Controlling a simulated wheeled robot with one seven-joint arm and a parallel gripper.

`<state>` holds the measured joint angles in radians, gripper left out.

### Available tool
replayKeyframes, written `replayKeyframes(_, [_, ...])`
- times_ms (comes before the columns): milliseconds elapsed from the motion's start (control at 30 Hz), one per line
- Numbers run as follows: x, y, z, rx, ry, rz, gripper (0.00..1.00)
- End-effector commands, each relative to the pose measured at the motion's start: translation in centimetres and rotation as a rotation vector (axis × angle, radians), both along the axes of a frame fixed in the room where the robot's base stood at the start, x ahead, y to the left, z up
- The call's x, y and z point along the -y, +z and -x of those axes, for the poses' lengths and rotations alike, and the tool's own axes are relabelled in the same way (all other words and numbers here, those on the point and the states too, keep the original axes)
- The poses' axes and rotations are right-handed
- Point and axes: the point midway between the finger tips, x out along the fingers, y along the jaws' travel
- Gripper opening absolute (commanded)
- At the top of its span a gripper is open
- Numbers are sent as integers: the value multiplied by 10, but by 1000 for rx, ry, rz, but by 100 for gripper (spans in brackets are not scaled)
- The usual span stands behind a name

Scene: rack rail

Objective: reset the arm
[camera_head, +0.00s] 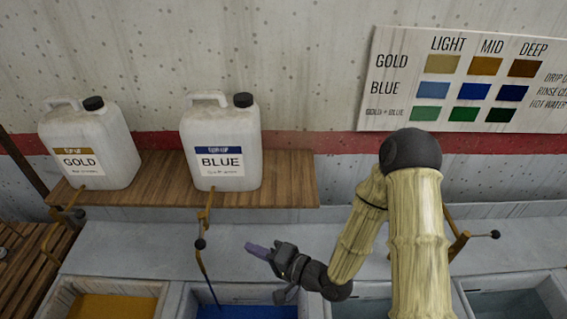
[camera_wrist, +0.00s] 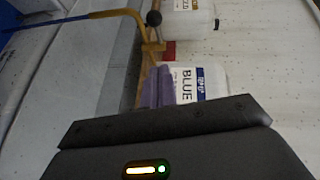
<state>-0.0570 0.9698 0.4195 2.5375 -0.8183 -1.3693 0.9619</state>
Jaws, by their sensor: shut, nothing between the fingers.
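My arm reaches in from the right in the head view. My gripper (camera_head: 256,249) is shut and empty, its purple fingers pointing left above the grey ledge. The fingers also show in the wrist view (camera_wrist: 157,88), in front of the BLUE jug (camera_wrist: 207,80). In the head view they are to the right of the brass tap (camera_head: 207,215) under that jug (camera_head: 222,145), apart from its black ball knob (camera_head: 200,244). A thin blue stream (camera_head: 210,287) runs from this tap into the blue-filled basin (camera_head: 185,306).
The GOLD jug (camera_head: 90,150) stands left on the wooden shelf (camera_head: 290,180). A gold-filled basin (camera_head: 60,300) is below it. Another tap (camera_head: 460,240) is right of my arm, near a basin (camera_head: 549,290). A colour chart (camera_head: 375,60) hangs on the wall.

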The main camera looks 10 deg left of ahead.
Motion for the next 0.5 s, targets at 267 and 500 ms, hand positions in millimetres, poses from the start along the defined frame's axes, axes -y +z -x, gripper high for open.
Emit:
replayKeyframes(267, [12, -7, -12, 65, -9, 129, 0])
replayKeyframes(500, [75, -25, -49, 217, -47, 575, 0])
